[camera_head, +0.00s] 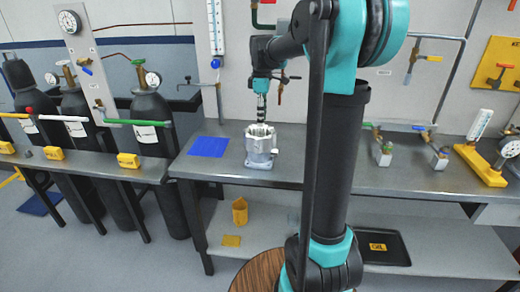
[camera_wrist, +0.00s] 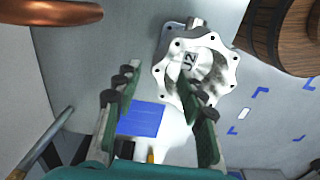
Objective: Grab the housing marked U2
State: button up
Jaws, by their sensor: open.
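A silver metal housing (camera_head: 260,146) stands on the grey bench in the head view, just right of a blue square. In the wrist view the housing (camera_wrist: 176,72) shows a scalloped flange with holes and a marking that reads like U2, turned sideways. My gripper (camera_head: 262,112) points down just above the housing in the head view. In the wrist view my gripper (camera_wrist: 160,88) is open and nothing is held between its fingers. The right finger overlaps part of the housing, which lies beyond the fingertips and right of their middle. I cannot tell whether they touch.
The blue square (camera_head: 208,146) lies on the bench (camera_head: 225,172) left of the housing. Valve fittings (camera_head: 384,153) and a yellow gauge stand (camera_head: 480,165) are further right. Dark gas cylinders (camera_head: 152,115) stand left. A wooden barrel (camera_wrist: 278,38) shows in the wrist view.

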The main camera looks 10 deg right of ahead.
jog(key=shift+s+f, duration=0.1)
jog(key=shift+f, duration=2.15)
grip_shut()
